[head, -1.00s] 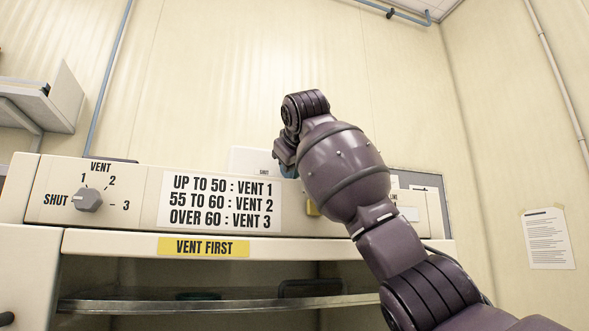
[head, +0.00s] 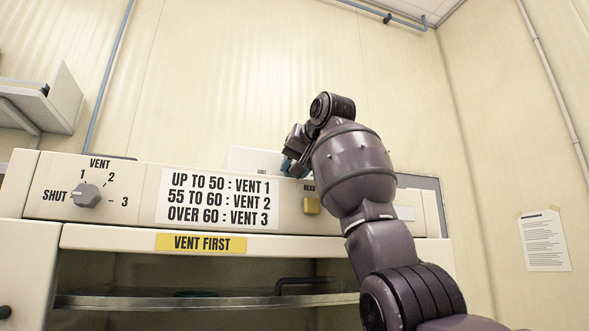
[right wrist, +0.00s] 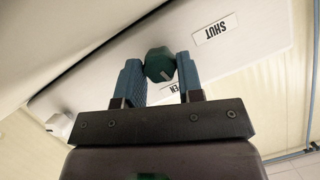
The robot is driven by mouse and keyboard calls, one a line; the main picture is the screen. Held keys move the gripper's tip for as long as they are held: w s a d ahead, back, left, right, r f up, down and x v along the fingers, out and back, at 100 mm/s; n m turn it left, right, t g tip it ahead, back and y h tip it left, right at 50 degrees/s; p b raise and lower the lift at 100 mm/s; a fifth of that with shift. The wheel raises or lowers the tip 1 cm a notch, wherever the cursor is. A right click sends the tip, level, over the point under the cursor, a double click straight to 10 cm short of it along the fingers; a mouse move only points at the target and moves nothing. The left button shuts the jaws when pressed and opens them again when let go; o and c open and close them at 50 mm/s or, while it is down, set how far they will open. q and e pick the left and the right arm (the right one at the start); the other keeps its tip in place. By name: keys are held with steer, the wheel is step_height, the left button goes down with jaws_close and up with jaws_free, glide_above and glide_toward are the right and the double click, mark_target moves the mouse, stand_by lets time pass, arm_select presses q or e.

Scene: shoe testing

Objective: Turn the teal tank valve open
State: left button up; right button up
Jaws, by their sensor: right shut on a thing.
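The teal tank valve (right wrist: 159,64) is a small dark teal knob on a pale panel in the right wrist view. My right gripper (right wrist: 161,72) has its two blue fingers on either side of the knob and is shut on it. A SHUT label (right wrist: 214,29) and a partly hidden label ending in "EN" (right wrist: 174,88) lie near the knob, both upside down in this view. In the head view my right gripper (head: 290,165) is at the pale plate behind the console, and my arm hides most of the valve. My left gripper is not in view.
The cream console (head: 140,195) carries a grey vent knob (head: 87,195) pointing toward SHUT, a vent list (head: 219,199) and a yellow button (head: 311,205). A yellow VENT FIRST label (head: 201,243) sits above an open shelf space. A sheet (head: 544,241) hangs on the right wall.

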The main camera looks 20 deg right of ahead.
steer(key=shift+d+m+y, duration=0.1)
steer(key=shift+m+y, duration=0.3)
steer(key=shift+m, duration=0.2)
stand_by(0.3)
steer(key=o, duration=0.9)
steer(key=shift+s, duration=0.1)
steer(key=shift+s+d+r+b, duration=0.1)
steer(key=shift+s+b, duration=0.15)
steer(key=shift+b, duration=0.1)
steer(key=b+v, duration=0.2)
steer(key=v, duration=0.8)
steer(key=shift+s, duration=0.1)
